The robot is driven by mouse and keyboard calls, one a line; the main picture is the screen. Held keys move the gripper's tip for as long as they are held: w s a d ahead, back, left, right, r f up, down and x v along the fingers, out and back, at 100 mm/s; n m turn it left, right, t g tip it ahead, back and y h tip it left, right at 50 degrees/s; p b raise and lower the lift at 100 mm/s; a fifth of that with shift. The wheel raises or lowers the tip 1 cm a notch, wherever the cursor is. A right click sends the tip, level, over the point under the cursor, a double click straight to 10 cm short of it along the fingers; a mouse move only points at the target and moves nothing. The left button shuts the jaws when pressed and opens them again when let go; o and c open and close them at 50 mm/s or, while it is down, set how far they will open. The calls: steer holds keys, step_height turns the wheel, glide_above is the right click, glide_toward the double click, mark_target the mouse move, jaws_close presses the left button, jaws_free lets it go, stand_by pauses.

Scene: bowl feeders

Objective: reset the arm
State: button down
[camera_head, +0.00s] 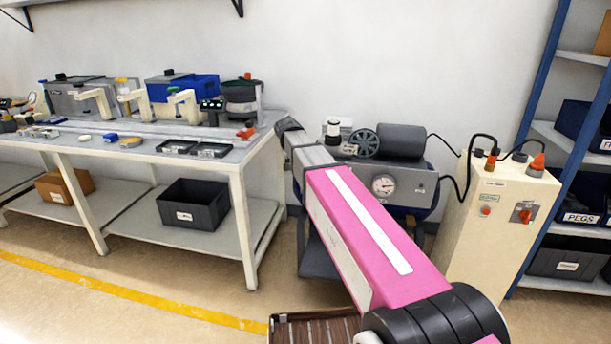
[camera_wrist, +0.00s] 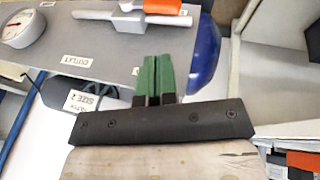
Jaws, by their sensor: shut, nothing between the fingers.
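My gripper (camera_wrist: 152,78) shows in the wrist view, with its two green fingers side by side and shut, with nothing between them. The fingers stand in front of a grey panel with an OUTLET label and a blue tank; I cannot tell how far off these are. In the head view my pink and grey arm reaches from the lower right up towards the workbench's right end. My gripper cannot be made out there.
The compressor (camera_head: 400,186) stands behind my arm, partly hidden. A beige control cabinet (camera_head: 497,215) and blue shelving (camera_head: 540,90) are at the right. The workbench (camera_head: 150,152), at the left, carries feeders and small trays. Open floor lies in front of the bench.

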steer(key=v, duration=0.5)
steer(key=s+d+f+y, duration=0.1)
steer(key=s+d+f, duration=0.3)
steer(key=s+f, duration=0.3)
steer(key=s+d+f+n+g+y, duration=0.1)
steer(key=s+d+f, duration=0.3)
steer(key=s+f, duration=0.4)
steer(key=s+d+f+n+g+y, duration=0.1)
steer(key=s+d+f+y, duration=0.1)
steer(key=s+f, duration=0.6)
step_height(320, 180, down, 4)
steer(key=shift+d+r, duration=0.15)
steer(key=shift+d, duration=0.75)
